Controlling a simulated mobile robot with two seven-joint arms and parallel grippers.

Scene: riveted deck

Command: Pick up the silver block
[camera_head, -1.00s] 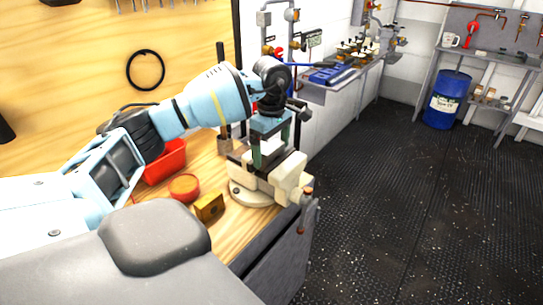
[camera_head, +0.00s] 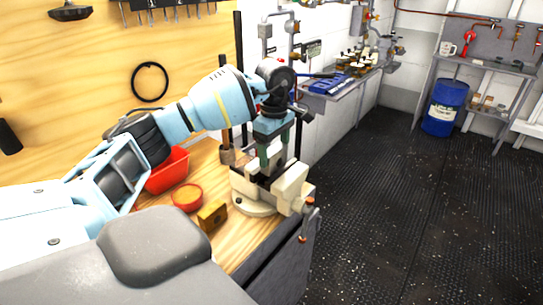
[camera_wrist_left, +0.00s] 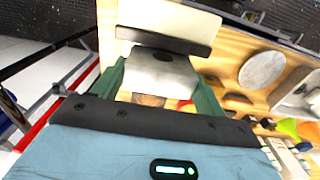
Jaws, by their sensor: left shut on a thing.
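The silver block (camera_wrist_left: 162,75) shows in the left wrist view as a pale metal piece with a dark round spot, between my two green fingers. My left gripper (camera_head: 272,152) is shut on it, pointing down over the cream vise (camera_head: 254,205) at the bench corner. In the wrist view the vise's cream jaw (camera_wrist_left: 172,16) with its dark face lies just beyond the block. In the head view the fingers largely hide the block, and I cannot tell how far it stands clear of the vise. My right gripper is not in view.
A brass block (camera_head: 212,215), a round red dish (camera_head: 187,197) and a red bin (camera_head: 168,170) stand on the wooden bench left of the vise. The vise handle (camera_head: 309,215) sticks out past the bench edge. The dark floor at right is open; a blue barrel (camera_head: 445,106) stands far back.

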